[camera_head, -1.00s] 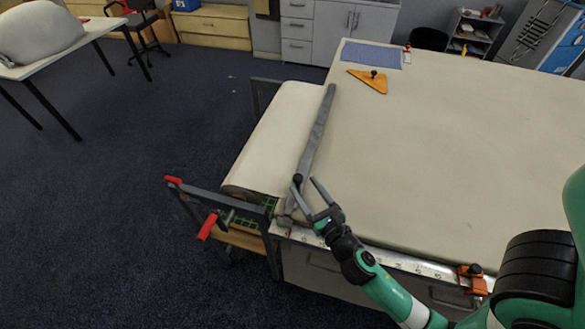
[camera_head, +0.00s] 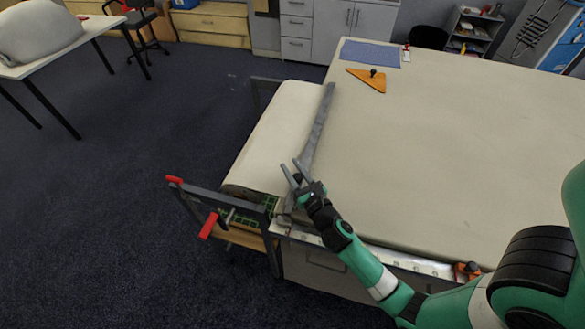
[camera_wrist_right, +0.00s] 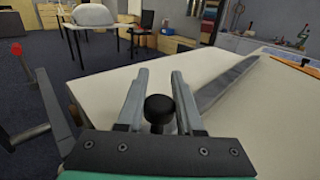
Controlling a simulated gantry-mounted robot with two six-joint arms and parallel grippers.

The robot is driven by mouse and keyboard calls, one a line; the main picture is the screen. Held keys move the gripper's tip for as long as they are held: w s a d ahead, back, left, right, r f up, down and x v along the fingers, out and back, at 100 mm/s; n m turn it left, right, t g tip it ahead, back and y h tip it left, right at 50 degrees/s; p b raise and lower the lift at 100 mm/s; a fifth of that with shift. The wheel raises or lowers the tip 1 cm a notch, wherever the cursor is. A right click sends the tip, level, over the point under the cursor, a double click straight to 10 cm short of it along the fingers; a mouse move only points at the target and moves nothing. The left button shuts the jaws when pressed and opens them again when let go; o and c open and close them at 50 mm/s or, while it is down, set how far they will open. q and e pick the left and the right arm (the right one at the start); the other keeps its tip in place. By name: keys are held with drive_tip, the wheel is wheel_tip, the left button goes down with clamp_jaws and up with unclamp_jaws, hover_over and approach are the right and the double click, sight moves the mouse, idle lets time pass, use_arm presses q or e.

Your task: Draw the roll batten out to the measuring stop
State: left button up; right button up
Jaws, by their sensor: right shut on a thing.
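The roll batten (camera_head: 318,127) is a long grey strip lying across the left end of the cloth table. It also shows in the right wrist view (camera_wrist_right: 226,83). My right gripper (camera_head: 291,167) is at the batten's near end, shut on its black knob (camera_wrist_right: 159,108), which sits between the fingers in the right wrist view. The measuring stop (camera_head: 467,271), an orange clamp with a dark knob, sits on the scale rail at the table's front edge, well to the right. My left gripper is in neither view.
The cloth roll (camera_head: 262,145) hangs in a frame with red handles (camera_head: 208,226) left of the batten. The cloth-covered tabletop (camera_head: 430,150) is clear to the right. An orange triangle (camera_head: 368,79) and a blue mat (camera_head: 370,54) lie at the far end.

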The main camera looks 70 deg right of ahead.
clamp_jaws()
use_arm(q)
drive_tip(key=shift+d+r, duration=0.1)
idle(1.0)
